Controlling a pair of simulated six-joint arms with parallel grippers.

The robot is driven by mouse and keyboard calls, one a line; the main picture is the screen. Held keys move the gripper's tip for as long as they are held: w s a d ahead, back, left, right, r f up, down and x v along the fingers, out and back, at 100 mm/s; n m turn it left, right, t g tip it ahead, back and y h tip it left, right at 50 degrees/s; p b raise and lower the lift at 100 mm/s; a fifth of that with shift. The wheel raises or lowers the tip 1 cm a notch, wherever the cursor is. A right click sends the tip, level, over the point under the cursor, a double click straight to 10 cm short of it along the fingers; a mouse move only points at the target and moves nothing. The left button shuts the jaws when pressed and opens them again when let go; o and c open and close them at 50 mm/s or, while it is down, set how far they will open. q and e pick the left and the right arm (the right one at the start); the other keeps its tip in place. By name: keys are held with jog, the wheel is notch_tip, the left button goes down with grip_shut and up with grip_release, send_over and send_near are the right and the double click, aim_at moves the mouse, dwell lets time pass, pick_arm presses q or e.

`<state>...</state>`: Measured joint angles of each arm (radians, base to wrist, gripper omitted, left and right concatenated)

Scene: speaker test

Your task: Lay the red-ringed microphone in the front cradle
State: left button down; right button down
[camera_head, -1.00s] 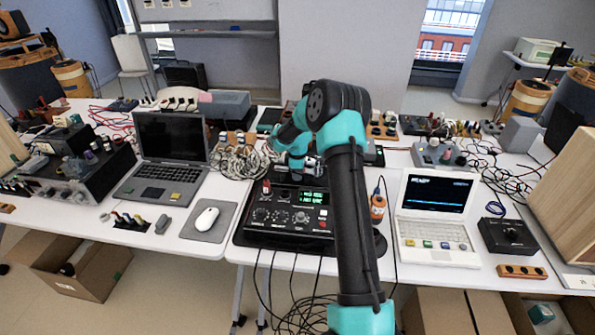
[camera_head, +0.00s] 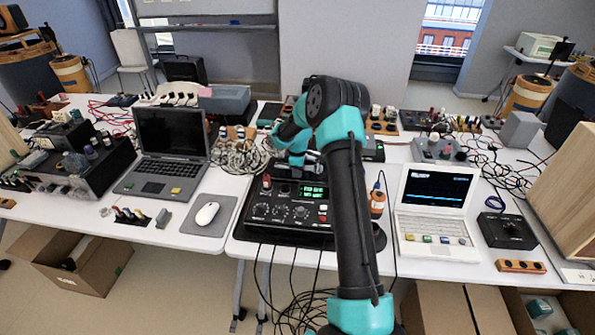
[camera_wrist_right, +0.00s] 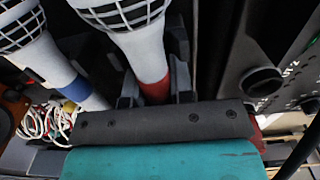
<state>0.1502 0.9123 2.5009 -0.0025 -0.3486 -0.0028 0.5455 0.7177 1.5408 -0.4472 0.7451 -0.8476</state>
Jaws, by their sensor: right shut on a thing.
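In the right wrist view, the red-ringed microphone (camera_wrist_right: 147,48) has a pale tapering body, a dark mesh head and a red band low on its body. My right gripper (camera_wrist_right: 154,82) is shut on it, with dark fingers on both sides near the red band. A similar microphone with a blue ring (camera_wrist_right: 76,89) lies beside it on the left, apart from the fingers. In the head view, my right gripper (camera_head: 298,160) is over the back of the black control unit, and the arm hides much there. I cannot make out the front cradle. My left gripper is not in view.
The black control unit (camera_head: 283,211) has knobs and a green display. A laptop (camera_head: 168,173) and mouse (camera_head: 207,213) stand left, a white computer (camera_head: 432,232) right. Coiled cables (camera_head: 238,155) lie behind left.

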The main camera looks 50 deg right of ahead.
jog(key=shift+f, duration=0.2)
jog(key=c, duration=0.9)
grip_release()
jog(key=shift+s+a+f, duration=0.15)
notch_tip(320, 180, up, 18)
jog(key=shift+d, duration=0.2)
